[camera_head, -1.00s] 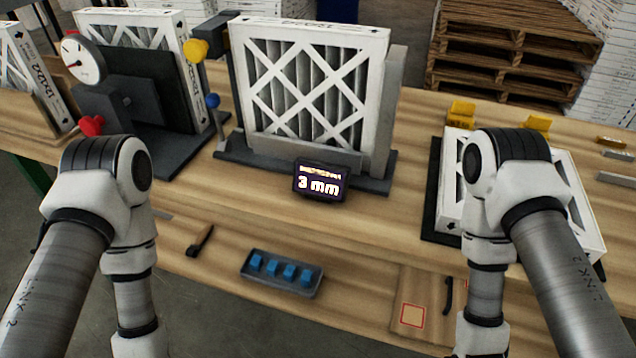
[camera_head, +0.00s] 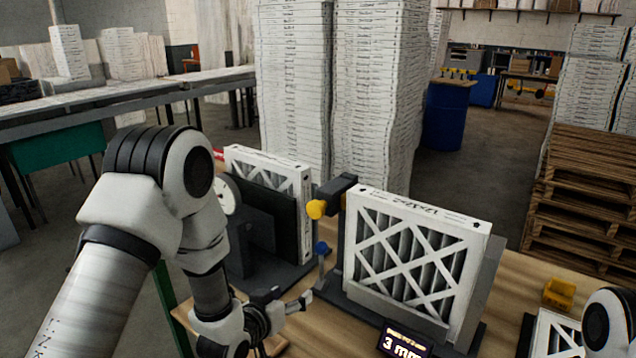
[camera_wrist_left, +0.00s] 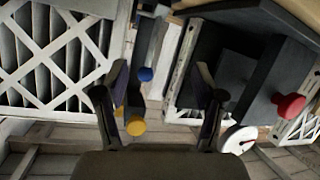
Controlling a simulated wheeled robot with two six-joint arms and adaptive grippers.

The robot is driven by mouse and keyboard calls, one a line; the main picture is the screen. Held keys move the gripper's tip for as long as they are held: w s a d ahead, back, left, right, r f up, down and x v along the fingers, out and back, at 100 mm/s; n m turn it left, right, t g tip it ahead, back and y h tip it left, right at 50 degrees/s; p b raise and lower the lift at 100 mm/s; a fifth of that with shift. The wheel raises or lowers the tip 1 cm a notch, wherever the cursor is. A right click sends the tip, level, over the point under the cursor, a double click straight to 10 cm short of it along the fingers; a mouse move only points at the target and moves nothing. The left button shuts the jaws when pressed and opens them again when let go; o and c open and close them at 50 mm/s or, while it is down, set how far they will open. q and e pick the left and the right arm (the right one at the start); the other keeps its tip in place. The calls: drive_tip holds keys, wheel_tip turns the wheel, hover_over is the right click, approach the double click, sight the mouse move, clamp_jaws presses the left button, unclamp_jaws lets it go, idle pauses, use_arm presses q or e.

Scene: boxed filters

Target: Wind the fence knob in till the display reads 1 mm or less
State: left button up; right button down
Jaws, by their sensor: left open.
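The display (camera_head: 402,344) at the bottom of the head view reads 3 mm; its lower edge is cut off. It is at the front of a dark fixture that holds an upright boxed filter (camera_head: 412,255). A yellow knob (camera_head: 316,209) and a lower blue knob (camera_head: 321,248) are at this fixture's left side. My left gripper (camera_head: 284,300) is open and empty, below and left of the blue knob. In the left wrist view, the blue knob (camera_wrist_left: 146,74) and yellow knob (camera_wrist_left: 136,125) show between the open fingers, apart from them. My right gripper is out of view.
Left of the knobs stands another fixture with a dial (camera_head: 226,194) and a filter (camera_head: 275,170). A red knob (camera_wrist_left: 289,106) shows in the left wrist view. A yellow bin (camera_head: 559,294) is at the right. Filter stacks (camera_head: 290,80) and pallets (camera_head: 580,190) stand behind the bench.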

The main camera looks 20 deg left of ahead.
sight(314, 212)
use_arm(q)
drive_tip(key=w+r+t+h+p, duration=0.2)
drive_tip(key=w+r+t, duration=0.2)
drive_tip(key=r, duration=1.2)
drive_tip(key=x, duration=0.2)
drive_tip(key=p+x, duration=0.1)
drive_tip(key=x, duration=0.1)
drive_tip(key=p+x, duration=0.1)
drive_tip(key=x, duration=0.2)
drive_tip(key=shift+d+f, duration=0.25)
drive_tip(key=shift+f, duration=0.15)
drive_tip(key=shift+w+f+p, duration=0.1)
drive_tip(key=shift+w+p, duration=0.25)
drive_tip(key=shift+w, duration=0.2)
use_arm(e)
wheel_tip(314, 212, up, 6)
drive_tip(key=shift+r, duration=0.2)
use_arm(q)
drive_tip(key=c, duration=1.1)
